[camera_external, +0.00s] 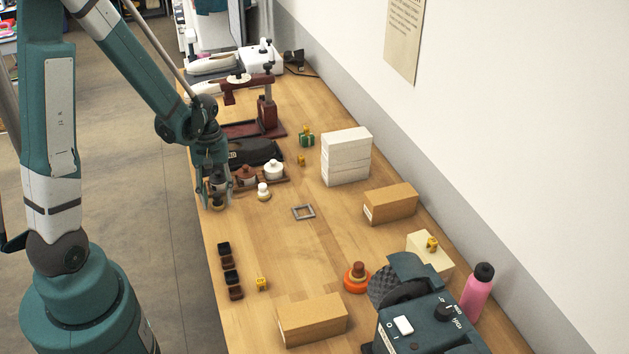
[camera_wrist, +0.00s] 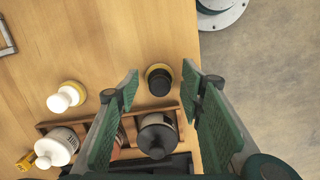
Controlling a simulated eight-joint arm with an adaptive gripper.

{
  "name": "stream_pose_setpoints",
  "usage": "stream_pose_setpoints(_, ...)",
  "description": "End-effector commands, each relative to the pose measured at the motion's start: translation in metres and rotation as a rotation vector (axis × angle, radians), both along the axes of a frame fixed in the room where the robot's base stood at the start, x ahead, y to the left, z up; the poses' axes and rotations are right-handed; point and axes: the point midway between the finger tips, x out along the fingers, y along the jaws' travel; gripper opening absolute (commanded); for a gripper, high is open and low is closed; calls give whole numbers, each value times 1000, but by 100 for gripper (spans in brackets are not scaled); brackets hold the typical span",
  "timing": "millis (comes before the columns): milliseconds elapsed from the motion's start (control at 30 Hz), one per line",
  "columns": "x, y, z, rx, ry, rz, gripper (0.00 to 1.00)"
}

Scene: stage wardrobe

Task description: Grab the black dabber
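The black dabber (camera_wrist: 158,82) stands on a round yellowish base on the wooden table in the wrist view, close to the table edge. In the external view the dabber (camera_external: 217,203) shows low beneath my gripper, partly hidden by it. My gripper (camera_wrist: 161,76) is open, with one green-padded finger on each side of the dabber as seen from the wrist. I see gaps between the fingers and the dabber, and no grip on it. How far the fingertips are above it is hard to tell. In the external view my gripper (camera_external: 217,192) points down at the table's left edge.
A wooden rack (camera_wrist: 96,127) with white, reddish and dark-topped bottles stands close beside the dabber. A white dabber (camera_wrist: 66,97) is to the left. A grey square frame (camera_external: 303,212) lies mid-table. Small dark blocks (camera_external: 230,277) line the near left edge.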

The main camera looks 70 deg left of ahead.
Motion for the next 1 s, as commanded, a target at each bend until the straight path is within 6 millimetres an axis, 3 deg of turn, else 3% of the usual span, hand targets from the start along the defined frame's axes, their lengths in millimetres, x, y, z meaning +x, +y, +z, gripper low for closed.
stream_pose_setpoints(267, 0, 0, 0, 0, 0, 0, 38)
stream_pose_setpoints(467, 0, 0, 0, 0, 0, 0, 13)
stream_pose_setpoints(1000, 0, 0, 5, 0, 0, 0, 13)
